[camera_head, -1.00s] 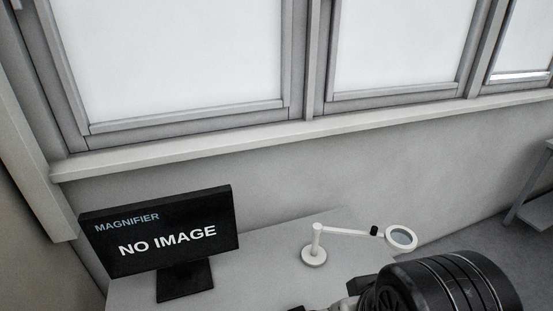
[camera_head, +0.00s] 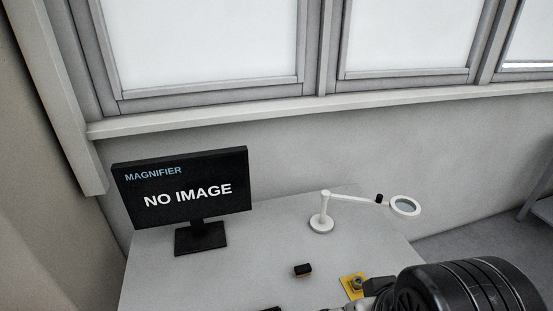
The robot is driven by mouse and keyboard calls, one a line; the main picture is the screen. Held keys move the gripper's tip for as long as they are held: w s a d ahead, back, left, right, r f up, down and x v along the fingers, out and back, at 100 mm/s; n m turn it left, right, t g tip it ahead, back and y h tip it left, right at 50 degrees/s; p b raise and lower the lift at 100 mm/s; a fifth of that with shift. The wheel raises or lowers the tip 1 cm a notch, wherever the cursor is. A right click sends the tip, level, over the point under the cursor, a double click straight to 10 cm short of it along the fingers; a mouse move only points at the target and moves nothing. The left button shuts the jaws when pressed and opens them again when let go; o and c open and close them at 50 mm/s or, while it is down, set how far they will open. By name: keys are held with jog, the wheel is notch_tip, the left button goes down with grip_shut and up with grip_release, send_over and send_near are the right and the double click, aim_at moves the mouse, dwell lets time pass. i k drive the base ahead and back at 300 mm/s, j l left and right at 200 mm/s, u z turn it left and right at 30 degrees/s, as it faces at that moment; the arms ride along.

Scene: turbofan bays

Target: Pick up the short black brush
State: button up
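A small short black object with a paler lower edge (camera_head: 303,270), which looks like the short black brush, lies on the grey table (camera_head: 260,245), right of the monitor's foot. It is too small to make out bristles. My arm's large black joint fills the lower right. Small dark and grey parts at the bottom edge may belong to my gripper, but they are cut off. Its fingers cannot be made out. Nothing is seen touching the black object.
A monitor (camera_head: 182,190) reading "NO IMAGE" stands at the table's left. A white magnifier lamp (camera_head: 322,224) stands behind the black object. A yellow piece with a metal part (camera_head: 354,286) lies to the right, beside my arm. The table between is clear.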

aim_at(302, 271)
jog(key=i+l+z, duration=0.2)
jog(key=z, duration=0.15)
jog(key=i+l+z, duration=0.2)
jog(key=z, duration=0.15)
